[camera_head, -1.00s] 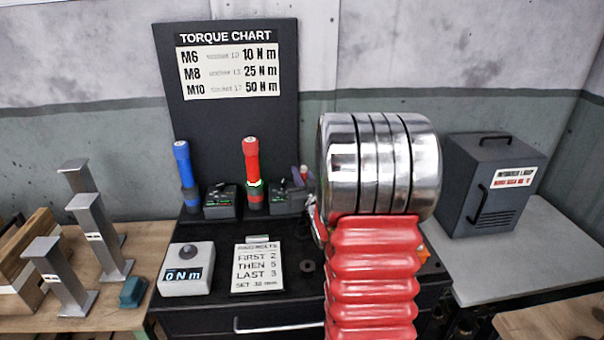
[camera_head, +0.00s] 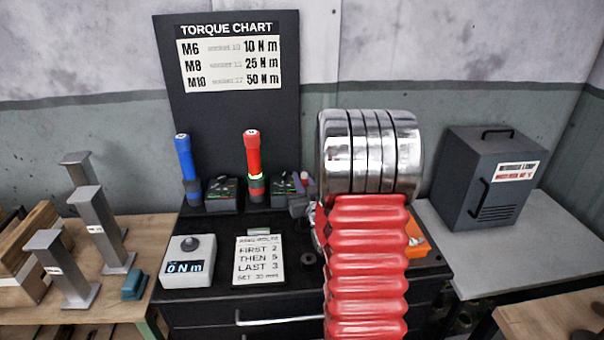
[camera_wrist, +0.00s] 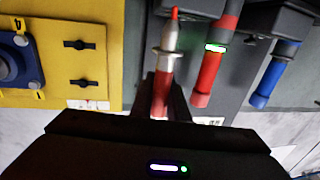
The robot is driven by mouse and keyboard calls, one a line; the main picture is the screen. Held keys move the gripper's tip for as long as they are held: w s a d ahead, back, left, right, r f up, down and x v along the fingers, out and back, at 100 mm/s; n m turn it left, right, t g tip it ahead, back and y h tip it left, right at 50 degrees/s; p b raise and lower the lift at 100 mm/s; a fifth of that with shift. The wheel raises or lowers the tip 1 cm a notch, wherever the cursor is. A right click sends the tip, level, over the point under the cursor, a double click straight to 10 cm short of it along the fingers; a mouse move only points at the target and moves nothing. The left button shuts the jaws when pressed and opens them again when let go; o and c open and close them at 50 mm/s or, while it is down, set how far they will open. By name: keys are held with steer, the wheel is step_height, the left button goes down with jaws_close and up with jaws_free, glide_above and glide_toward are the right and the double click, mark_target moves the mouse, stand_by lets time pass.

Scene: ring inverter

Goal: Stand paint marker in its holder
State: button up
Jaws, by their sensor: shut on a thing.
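The paint marker (camera_wrist: 171,42) shows in the wrist view with a red tip, a pale silver collar and a red body. My gripper (camera_wrist: 165,98) is shut on its red body, with the dark fingers on both sides of it. The tip points to the top of the wrist picture, away from my gripper. In the head view my arm hides most of the gripper and I cannot make out the marker surely. I cannot pick out the marker's holder in either view.
A red driver (camera_head: 253,158) and a blue driver (camera_head: 185,160) stand upright at the back of the black bench. In front are a grey 0 Nm display (camera_head: 187,262) and a bolt-order card (camera_head: 260,262). A yellow panel (camera_wrist: 60,70) fills the wrist view's left.

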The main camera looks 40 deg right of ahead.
step_height(320, 180, down, 6)
stand_by(0.6)
steer(key=shift+f, duration=0.2)
stand_by(0.5)
steer(key=o, duration=0.9)
steer(key=shift+c, duration=0.2)
